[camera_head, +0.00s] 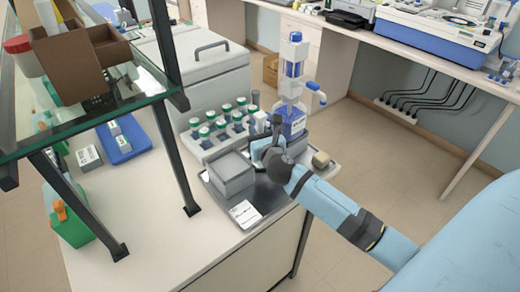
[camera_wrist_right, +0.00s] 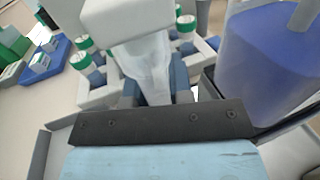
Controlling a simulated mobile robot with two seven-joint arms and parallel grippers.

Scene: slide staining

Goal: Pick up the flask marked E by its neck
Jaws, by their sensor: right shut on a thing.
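My right gripper (camera_wrist_right: 155,92) is shut on a pale, translucent, neck-like part with a wide white top (camera_wrist_right: 128,16), seen in the wrist view. I take this for the flask, but no letter E is readable on it. In the head view my right gripper (camera_head: 270,143) is over the back of the grey tray, just left of a blue bottle with a dispenser top (camera_head: 293,122). The held thing is mostly hidden there by the gripper and wrist. The bottle also stands close at right in the wrist view (camera_wrist_right: 268,62). My left gripper is not in view.
A white rack of green-capped vials (camera_head: 221,121) stands behind the grey box (camera_head: 231,174) on the dark tray (camera_head: 273,195). A glass shelf (camera_head: 95,115) on dark posts overhangs the left side. The white counter (camera_head: 150,215) is clear in front.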

